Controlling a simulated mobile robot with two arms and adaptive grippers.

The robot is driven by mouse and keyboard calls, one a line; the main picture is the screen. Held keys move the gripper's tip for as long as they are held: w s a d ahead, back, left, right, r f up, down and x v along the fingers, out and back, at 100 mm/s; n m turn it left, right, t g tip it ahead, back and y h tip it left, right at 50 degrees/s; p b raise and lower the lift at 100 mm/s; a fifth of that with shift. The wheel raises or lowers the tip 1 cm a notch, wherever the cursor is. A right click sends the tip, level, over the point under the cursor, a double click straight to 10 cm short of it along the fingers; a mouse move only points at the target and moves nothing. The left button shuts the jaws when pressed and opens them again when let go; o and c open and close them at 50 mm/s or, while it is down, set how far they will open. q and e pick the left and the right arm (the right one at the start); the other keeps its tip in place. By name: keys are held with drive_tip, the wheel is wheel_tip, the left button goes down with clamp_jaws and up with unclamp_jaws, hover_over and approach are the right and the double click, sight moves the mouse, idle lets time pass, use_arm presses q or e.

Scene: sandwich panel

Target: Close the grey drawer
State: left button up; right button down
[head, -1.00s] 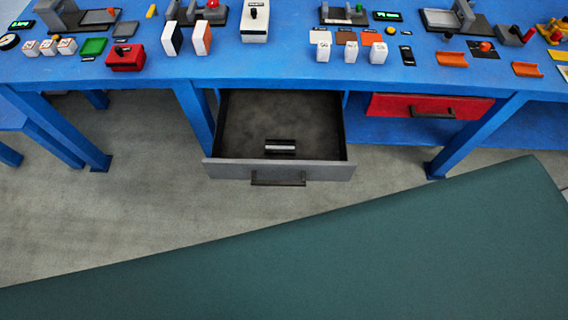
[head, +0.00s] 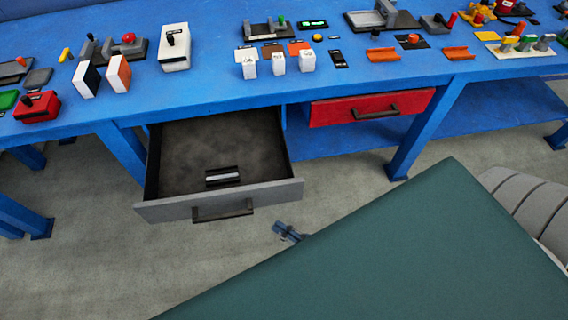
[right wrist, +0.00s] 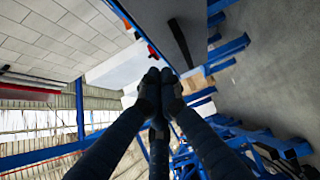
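The grey drawer (head: 275,192) hangs open below the blue workbench in the head view. Its dark handle (head: 222,210) is on the front face, and a small dark holder with a light bar (head: 223,176) shows inside. My right gripper (head: 283,231) is low, to the right of the drawer handle and apart from it, partly hidden by my own body. In the right wrist view its two fingers (right wrist: 160,76) meet at the tips with nothing seen between them. My left gripper is not in view.
A red drawer (head: 345,108) sits shut to the right of the grey one. The blue bench top (head: 215,93) carries several switches, blocks and fixtures. A blue bench leg (head: 425,130) stands right of the drawers. The floor in front of the grey drawer is clear.

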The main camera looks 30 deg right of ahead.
approach(245, 192)
drive_tip(key=a, duration=0.4)
drive_tip(key=w, duration=0.2)
drive_tip(key=w+d+b, duration=0.1)
drive_tip(key=w, duration=0.1)
drive_tip(key=shift+w+d+f, duration=0.15)
drive_tip(key=shift+w+d, duration=0.05)
drive_tip(key=shift+w, duration=0.05)
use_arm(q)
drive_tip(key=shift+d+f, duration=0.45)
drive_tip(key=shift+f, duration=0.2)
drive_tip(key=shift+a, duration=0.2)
use_arm(e)
drive_tip(key=shift+w, duration=0.1)
